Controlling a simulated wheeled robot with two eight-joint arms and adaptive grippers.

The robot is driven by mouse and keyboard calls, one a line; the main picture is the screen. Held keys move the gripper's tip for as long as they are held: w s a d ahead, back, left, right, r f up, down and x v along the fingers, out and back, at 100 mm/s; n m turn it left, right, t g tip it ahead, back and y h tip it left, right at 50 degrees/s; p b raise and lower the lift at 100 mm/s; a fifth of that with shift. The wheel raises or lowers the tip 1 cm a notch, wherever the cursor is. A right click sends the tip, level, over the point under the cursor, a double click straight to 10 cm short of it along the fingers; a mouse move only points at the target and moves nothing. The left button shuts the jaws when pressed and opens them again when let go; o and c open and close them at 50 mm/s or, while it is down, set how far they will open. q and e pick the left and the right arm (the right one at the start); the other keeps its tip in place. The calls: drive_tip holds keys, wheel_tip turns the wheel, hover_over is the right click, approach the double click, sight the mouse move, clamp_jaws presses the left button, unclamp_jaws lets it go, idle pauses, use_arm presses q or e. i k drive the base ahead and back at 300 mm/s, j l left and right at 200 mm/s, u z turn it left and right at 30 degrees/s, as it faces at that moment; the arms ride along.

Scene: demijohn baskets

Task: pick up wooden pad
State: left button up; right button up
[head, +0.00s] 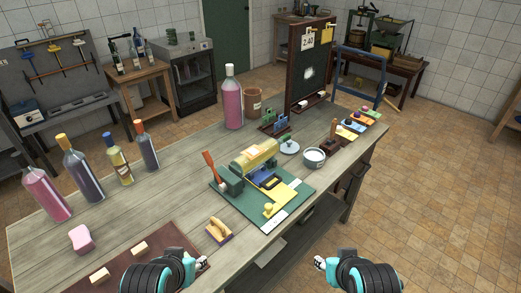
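A small wooden piece with a curved grip and a dark base (218,230) lies near the front edge of the wooden table (180,190); it may be the wooden pad, but I cannot tell for sure. A dark wooden block (328,147) sits farther back on the right, with an upright wooden handle beside it. My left gripper (202,263) is low in front, over the table's front edge near the brown mat, below and left of the curved piece. My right gripper (319,262) is over the floor, right of the table. Both appear empty; their finger gaps are too small to judge.
A green mat (232,205) carries a yellow-green cylinder device and papers. Several bottles (76,160) and a pink sponge (81,239) stand left. A brown mat (125,268) holds small pale blocks. Floor right is clear.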

sight(220, 233)
drive_tip(key=i+l+u, duration=0.3)
drive_tip(key=l+u, duration=0.35)
drive_tip(key=i+l+u, duration=0.15)
drive_tip(key=l+u, duration=0.15)
drive_tip(key=l, duration=0.2)
